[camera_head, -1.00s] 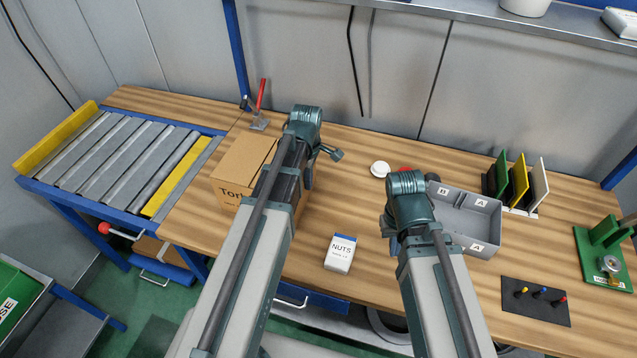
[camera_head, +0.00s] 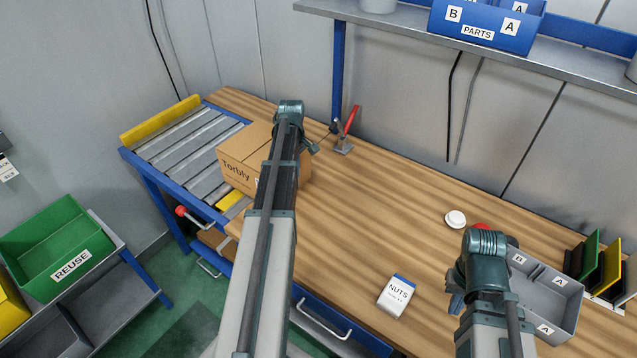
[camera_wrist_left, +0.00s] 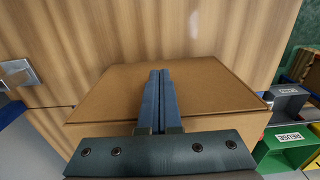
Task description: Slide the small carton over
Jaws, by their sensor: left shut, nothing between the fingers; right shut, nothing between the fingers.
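A brown cardboard carton labelled "Torbly" (camera_head: 238,165) sits at the left end of the wooden bench, overlapping the yellow strip beside the roller conveyor. Its right part is hidden by my left arm. In the left wrist view the carton (camera_wrist_left: 225,88) lies below my left gripper (camera_wrist_left: 160,72), whose fingers are shut and empty over its top face; I cannot tell whether they touch it. My right gripper (camera_head: 455,302) is shut and empty above the bench, left of the grey divided tray, partly hidden by its own wrist.
The roller conveyor (camera_head: 180,140) adjoins the bench's left end. A red-handled clamp (camera_head: 346,135) stands behind the carton. A white NUTS box (camera_head: 396,294), a white round piece (camera_head: 455,219) and the grey tray (camera_head: 560,312) are to the right. The bench's middle (camera_head: 385,210) is clear.

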